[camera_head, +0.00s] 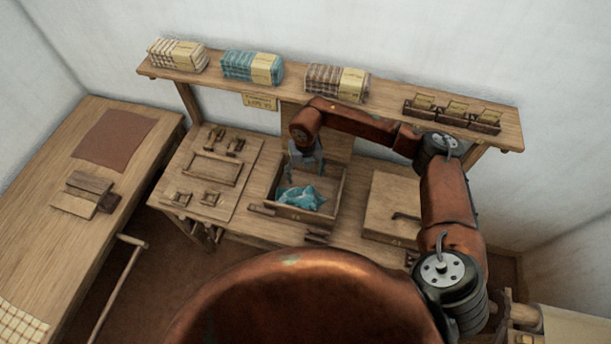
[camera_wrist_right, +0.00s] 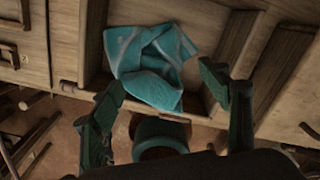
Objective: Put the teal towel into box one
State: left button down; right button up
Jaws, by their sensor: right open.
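The teal towel (camera_head: 302,197) lies crumpled inside an open wooden box (camera_head: 335,205) on the workbench. In the right wrist view the towel (camera_wrist_right: 150,62) spreads over the box floor, near the box's lower wall. My right gripper (camera_head: 305,172) is over the box, close to the towel's upper side in the head view. In the right wrist view its two fingers (camera_wrist_right: 165,98) are wide apart, with nothing held between them. I cannot read the number on the box. My left gripper is not in view.
A closed box (camera_head: 392,208) stands on the bench to the right. A wooden tray (camera_head: 211,169) and small blocks lie on a board at the left. Above, a shelf (camera_head: 300,81) carries folded cloth bundles. A side table (camera_head: 50,180) stands at the left.

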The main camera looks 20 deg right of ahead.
notch_tip(320, 180, up, 3)
jog(key=shift+f+p, duration=0.15)
jog(key=shift+p, duration=0.45)
notch_tip(320, 180, up, 12)
dwell(0.4)
